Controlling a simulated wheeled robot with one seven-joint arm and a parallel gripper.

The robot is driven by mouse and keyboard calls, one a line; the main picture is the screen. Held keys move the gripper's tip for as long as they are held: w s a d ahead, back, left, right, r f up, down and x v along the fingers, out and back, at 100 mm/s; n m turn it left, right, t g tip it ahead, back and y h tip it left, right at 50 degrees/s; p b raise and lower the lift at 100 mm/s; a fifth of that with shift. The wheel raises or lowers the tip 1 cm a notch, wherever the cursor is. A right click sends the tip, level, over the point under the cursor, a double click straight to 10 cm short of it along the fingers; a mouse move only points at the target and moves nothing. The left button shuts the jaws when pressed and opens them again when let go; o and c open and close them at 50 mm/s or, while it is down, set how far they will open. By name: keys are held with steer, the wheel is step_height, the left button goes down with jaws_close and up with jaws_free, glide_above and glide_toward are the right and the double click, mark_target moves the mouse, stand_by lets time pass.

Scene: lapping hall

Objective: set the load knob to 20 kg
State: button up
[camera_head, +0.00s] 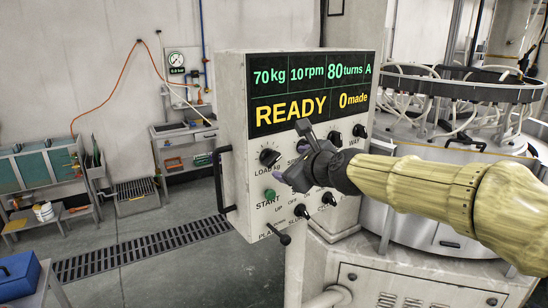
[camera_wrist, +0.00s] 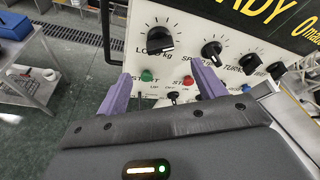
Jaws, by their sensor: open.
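The load knob (camera_head: 269,157) is a black knob on a light dial, at the upper left of the panel's controls, above the label LOAD kg. In the wrist view the load knob (camera_wrist: 159,40) is near the top, beyond the fingertips. Its exact pointer setting is hard to read. The display (camera_head: 308,93) shows 70 kg, 10 rpm, 80 turns A, READY and 0 made. My gripper (camera_head: 298,156) is open and empty, in front of the panel just right of the load knob. Its two purple fingers (camera_wrist: 164,80) are apart, with nothing between them. In the head view it hides the speed knob.
The green START button (camera_head: 270,194) is below the load knob. Other black knobs, including the turns knob (camera_wrist: 249,63), are to its right. A red button (camera_wrist: 190,80) is near the right finger. A black handle (camera_head: 222,180) stands off the panel's left edge.

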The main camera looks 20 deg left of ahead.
mark_target(275, 160)
steer(key=p+x, duration=0.5)
steer(key=x, duration=0.5)
steer(key=shift+w+a+p, duration=0.25)
steer(key=shift+a+p, duration=0.1)
steer(key=shift+w+a+f, duration=0.2)
steer(key=shift+w+f, duration=0.05)
steer(key=shift+c, duration=0.2)
steer(key=c, duration=1)
